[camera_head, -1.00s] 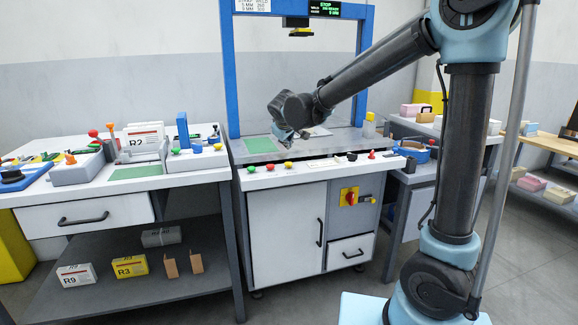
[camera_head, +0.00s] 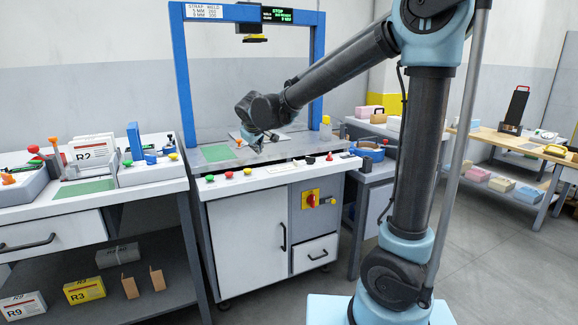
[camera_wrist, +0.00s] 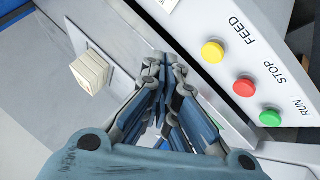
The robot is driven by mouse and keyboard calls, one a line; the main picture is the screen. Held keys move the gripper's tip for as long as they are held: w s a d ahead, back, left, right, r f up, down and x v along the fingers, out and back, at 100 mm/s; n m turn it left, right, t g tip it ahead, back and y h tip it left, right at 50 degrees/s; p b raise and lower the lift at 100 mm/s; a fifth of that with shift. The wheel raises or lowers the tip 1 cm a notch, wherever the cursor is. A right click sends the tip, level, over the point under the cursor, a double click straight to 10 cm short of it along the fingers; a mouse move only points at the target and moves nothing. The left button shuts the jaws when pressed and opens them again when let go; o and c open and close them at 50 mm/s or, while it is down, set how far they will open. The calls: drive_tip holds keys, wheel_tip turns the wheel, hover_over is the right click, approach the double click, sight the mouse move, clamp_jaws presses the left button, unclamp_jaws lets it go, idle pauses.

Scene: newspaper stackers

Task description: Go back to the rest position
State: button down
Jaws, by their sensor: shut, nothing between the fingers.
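My gripper (camera_wrist: 170,68) is shut and empty in the wrist view, its fingertips together over the front part of the strapping machine's top. In the head view my gripper (camera_head: 256,146) hangs above the machine's grey metal top (camera_head: 290,147), below the wrist, small and partly hidden by it. The fingers point down. A yellow button (camera_wrist: 213,52), a red button (camera_wrist: 245,87) and a green button (camera_wrist: 270,117), labelled FEED, STOP and RUN, lie to the right of the fingers in the wrist view, apart from them.
A small pale block (camera_wrist: 91,71) lies left of the fingers. A bench (camera_head: 98,197) with a bundle marked R2 (camera_head: 92,149) stands left. A wooden table (camera_head: 500,138) stands right. The floor (camera_head: 480,265) at right is clear.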

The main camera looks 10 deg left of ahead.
drive_tip(key=s+d+f+m+g+h, duration=0.1)
drive_tip(key=s+d+m, duration=0.15)
drive_tip(key=d, duration=0.75)
drive_tip(key=s+d+f+m+g+h, duration=0.15)
drive_tip(key=s+d, duration=0.25)
drive_tip(key=d, duration=0.6)
drive_tip(key=s+d+f+m+g, duration=0.1)
drive_tip(key=s+d, duration=0.3)
drive_tip(key=d, duration=0.6)
drive_tip(key=s+d+f+m+g, duration=0.1)
drive_tip(key=s+d+f+m, duration=0.1)
drive_tip(key=s+d+f, duration=0.2)
drive_tip(key=s+d+f+m+g, duration=0.1)
drive_tip(key=s+d+f, duration=0.2)
drive_tip(key=s, duration=0.6)
drive_tip(key=s+d+f+m+g, duration=0.1)
drive_tip(key=s+d+f+m, duration=0.1)
drive_tip(key=s+d+f, duration=0.2)
drive_tip(key=s+f+y, duration=0.1)
drive_tip(key=s, duration=0.2)
drive_tip(key=shift+s+d+f+m, duration=0.25)
drive_tip(key=shift+s+d+m, duration=0.05)
drive_tip(key=shift+w+f, duration=0.2)
drive_tip(key=shift+w, duration=0.3)
